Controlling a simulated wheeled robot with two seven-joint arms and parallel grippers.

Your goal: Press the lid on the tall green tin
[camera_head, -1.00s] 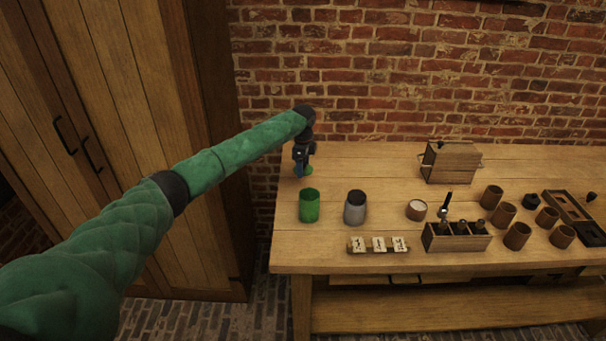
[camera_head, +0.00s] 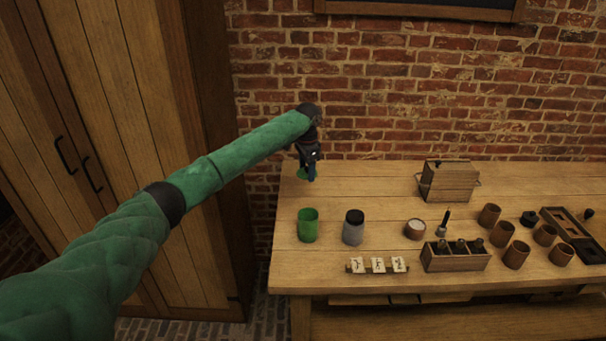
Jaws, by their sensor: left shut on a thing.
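The tall green tin (camera_head: 308,228) stands upright at the left end of the table, with its open top showing. My left gripper (camera_head: 308,174) is beyond the tin in the picture, near the table's back left corner. It is shut on a green lid (camera_head: 301,173), of which only a small part shows beside the fingers. The lid is apart from the tin. I cannot tell how high above the table the lid is held. My right gripper is not in view.
A grey jar (camera_head: 353,231) with a dark top stands right of the tin. Small marked cards (camera_head: 378,265) stand in front. A white-topped cup (camera_head: 415,229), a wooden rack (camera_head: 455,262), a wooden box (camera_head: 448,182) and several brown cups (camera_head: 503,234) lie further right. The table's back left is clear.

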